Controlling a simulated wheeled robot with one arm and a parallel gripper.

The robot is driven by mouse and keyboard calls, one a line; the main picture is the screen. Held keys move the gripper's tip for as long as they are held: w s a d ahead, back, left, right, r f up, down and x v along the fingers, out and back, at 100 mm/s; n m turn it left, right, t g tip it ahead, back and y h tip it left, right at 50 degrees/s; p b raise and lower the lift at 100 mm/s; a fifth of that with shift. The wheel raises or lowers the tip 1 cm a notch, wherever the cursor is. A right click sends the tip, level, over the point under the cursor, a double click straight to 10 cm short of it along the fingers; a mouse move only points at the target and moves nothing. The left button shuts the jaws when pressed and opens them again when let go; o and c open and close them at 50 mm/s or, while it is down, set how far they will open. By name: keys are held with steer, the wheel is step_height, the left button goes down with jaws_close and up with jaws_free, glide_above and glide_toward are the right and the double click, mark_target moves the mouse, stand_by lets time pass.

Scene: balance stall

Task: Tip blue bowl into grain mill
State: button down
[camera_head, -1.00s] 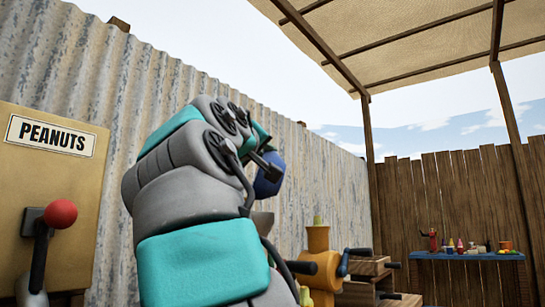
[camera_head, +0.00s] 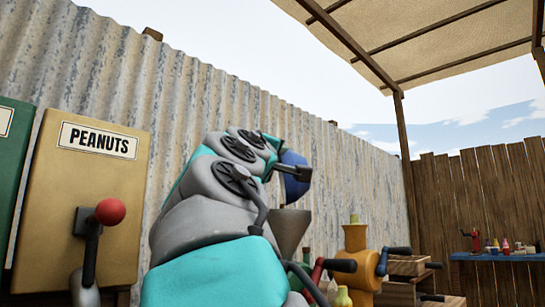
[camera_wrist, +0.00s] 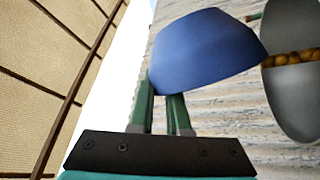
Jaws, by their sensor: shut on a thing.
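The blue bowl (camera_head: 296,178) is up in the air beyond my arm in the head view. It fills the upper middle of the wrist view (camera_wrist: 203,50). My gripper (camera_wrist: 163,97) is shut on it, with green fingers at its near side and the fingertips partly hidden. The bowl's outside shows; its opening and contents are hidden. A grey funnel-shaped hopper (camera_head: 291,228) stands below the bowl in the head view, its base partly behind my arm. I cannot tell whether this or the yellow machine (camera_head: 357,262) beside it is the grain mill.
A grey rounded vessel with brown pieces (camera_wrist: 290,95) is close right of the bowl in the wrist view. A PEANUTS dispenser (camera_head: 95,190) with a red-knobbed lever stands left. A corrugated wall (camera_head: 350,180) runs behind. A blue table (camera_head: 490,257) stands far right.

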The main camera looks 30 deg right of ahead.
steer(key=shift+w+a+f+n+t+y+p, duration=0.1)
steer(key=shift+w+a+n+t+y+p, duration=0.15)
steer(key=shift+a+n+t, duration=0.55)
steer(key=shift+w+a+n+t+y+p, duration=0.15)
steer(key=shift+w+a+n+y, duration=0.3)
steer(key=shift+n, duration=0.75)
steer(key=shift+w+a+f+n+t+y+p, duration=0.1)
steer(key=shift+w+a+n+t+p, duration=0.1)
steer(key=shift+a+n+t, duration=0.55)
steer(key=shift+n, duration=0.25)
steer(key=shift+g, duration=0.3)
